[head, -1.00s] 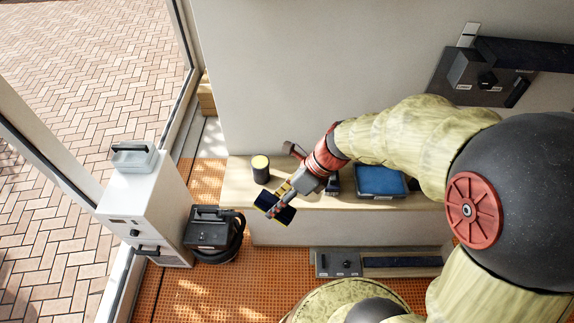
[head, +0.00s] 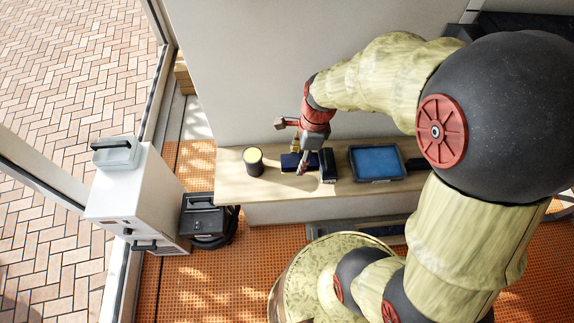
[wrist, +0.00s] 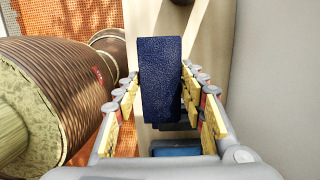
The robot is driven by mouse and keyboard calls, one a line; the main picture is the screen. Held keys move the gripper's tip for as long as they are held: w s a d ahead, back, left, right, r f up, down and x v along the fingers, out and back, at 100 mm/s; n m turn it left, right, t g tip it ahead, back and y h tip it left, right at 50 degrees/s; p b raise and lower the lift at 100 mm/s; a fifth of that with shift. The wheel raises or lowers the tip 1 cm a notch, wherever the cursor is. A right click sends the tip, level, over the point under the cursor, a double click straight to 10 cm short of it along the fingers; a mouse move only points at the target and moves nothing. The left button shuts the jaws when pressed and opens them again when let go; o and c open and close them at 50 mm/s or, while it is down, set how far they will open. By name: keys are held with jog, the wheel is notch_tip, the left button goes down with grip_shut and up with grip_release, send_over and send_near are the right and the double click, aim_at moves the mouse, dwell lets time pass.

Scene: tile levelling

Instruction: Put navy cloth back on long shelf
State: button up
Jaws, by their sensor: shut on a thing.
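The navy cloth (head: 289,162) is a dark blue folded block in my gripper (head: 301,168). In the wrist view the navy cloth (wrist: 160,82) sits between the two yellow-padded fingers, which are shut on it. The long shelf (head: 240,191) is a pale wooden board along the wall. My gripper points down over it, between a yellow-topped dark can and a dark upright thing. The cloth is at or just above the board; I cannot tell whether it touches. My fingers partly hide the cloth in the head view.
On the shelf stand the can (head: 253,161) to the left, the dark upright thing (head: 327,166) close at the right, and a blue tray (head: 377,162) further right. A white cabinet (head: 138,200) and a black case (head: 203,219) stand on the floor at left.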

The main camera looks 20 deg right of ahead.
aim_at(288, 161)
jog(key=w+f, duration=0.1)
jog(key=w+a+f, duration=0.1)
jog(key=f, duration=0.1)
jog(key=w+a+f+b, duration=0.1)
jog(key=f, duration=0.1)
jog(key=shift+w+f, duration=0.25)
jog(key=shift+w, duration=0.15)
jog(key=f, duration=0.3)
jog(key=shift+w+a+f+b, duration=0.1)
jog(key=shift+w+f+b, duration=0.1)
jog(key=shift+f+b, duration=0.1)
jog(key=o, duration=1)
jog(key=shift+r, duration=0.1)
